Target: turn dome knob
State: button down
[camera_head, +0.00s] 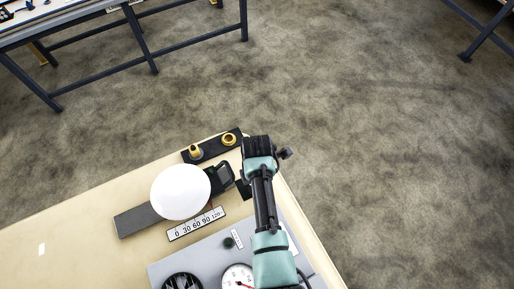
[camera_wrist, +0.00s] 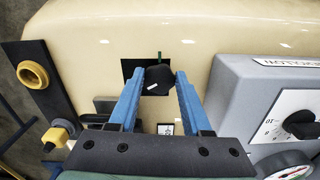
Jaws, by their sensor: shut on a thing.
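The dome knob (camera_wrist: 158,78) is a dark rounded knob with a short white mark on it. It sits on a black square plate (camera_wrist: 129,70) with a small green mark above the knob. My gripper (camera_wrist: 160,82) has its two blue fingers on either side of the knob and is shut on it. In the head view my arm reaches over the right end of the cream panel; the knob is hidden there and my fingers cannot be made out.
A black bar with yellow fittings (camera_head: 229,139) lies at the panel's far edge. A grey box with dials (camera_wrist: 270,100) is close on the right in the wrist view.

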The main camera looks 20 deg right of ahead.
jog(key=shift+c, duration=1.7)
grip_release()
jog(key=shift+r, duration=0.15)
notch_tip(320, 180, up, 13)
jog(key=b, duration=0.2)
